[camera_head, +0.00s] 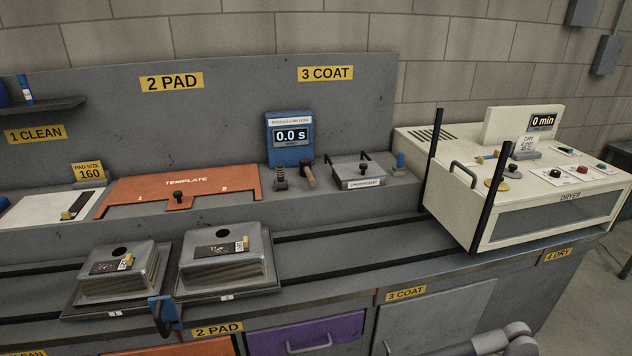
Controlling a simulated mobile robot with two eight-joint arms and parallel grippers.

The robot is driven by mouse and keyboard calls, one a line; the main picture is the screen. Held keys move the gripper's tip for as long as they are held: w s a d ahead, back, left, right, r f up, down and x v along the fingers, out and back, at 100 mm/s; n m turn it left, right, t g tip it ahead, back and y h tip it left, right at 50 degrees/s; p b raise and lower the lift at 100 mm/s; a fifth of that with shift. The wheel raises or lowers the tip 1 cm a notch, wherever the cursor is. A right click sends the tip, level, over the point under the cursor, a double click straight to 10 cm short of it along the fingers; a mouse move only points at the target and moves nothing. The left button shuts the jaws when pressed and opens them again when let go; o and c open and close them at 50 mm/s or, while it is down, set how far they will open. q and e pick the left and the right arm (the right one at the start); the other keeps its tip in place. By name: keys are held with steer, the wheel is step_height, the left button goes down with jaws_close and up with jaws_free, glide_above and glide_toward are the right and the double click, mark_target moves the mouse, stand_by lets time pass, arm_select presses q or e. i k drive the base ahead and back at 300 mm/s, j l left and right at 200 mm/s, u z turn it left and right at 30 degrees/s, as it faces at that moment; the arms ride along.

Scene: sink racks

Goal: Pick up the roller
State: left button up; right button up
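A small item with a dark head and a brown handle (307,173) leans on the grey ledge below the 3 COAT label; it may be the roller, but it is too small to be sure. Left of it stands a short dark spring-like piece (280,178). Right of it is a lidded grey tray labelled UNDERCOAT (362,171). A rounded grey part of my own arm shows at the bottom edge, right of centre. No fingers of either gripper show.
Two steel sinks (122,271) (226,258) sit upside down on dark rails in front of the ledge. A blue timer (290,139) stands behind the small items. An orange template (185,185) lies left. A cream dryer (540,190) stands right. The rails are bare between sinks and dryer.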

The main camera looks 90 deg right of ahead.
mark_target(282, 183)
steer(key=z, duration=2.85)
